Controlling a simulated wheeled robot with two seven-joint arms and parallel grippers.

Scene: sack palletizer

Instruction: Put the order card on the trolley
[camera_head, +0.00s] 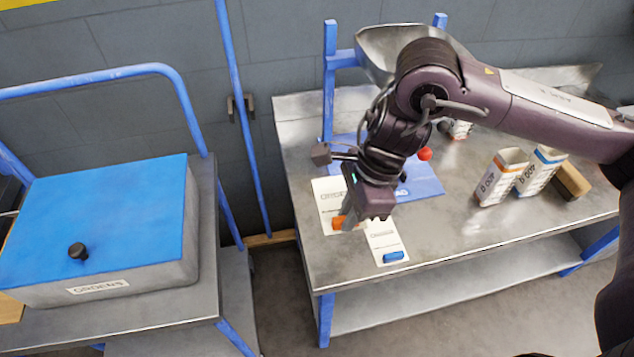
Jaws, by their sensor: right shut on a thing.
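A white order card (327,191) with an orange clip (338,222) at its near edge is at the left part of the metal table. My right gripper (349,226) is over its near end, shut on the orange clip, and partly hides the card. I cannot tell whether the card is lifted. A second white card (383,237) with a blue clip (393,257) lies just to the right. The trolley (205,260), with a blue handrail, stands at the left. My left gripper is not in view.
A grey box with a blue lid (110,215) and an "ORDERS" label covers most of the trolley top. The metal table (440,235) holds a blue mat (425,182), a metal scoop or hopper and several small printed bags (500,178). A blue post (243,120) stands between trolley and table.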

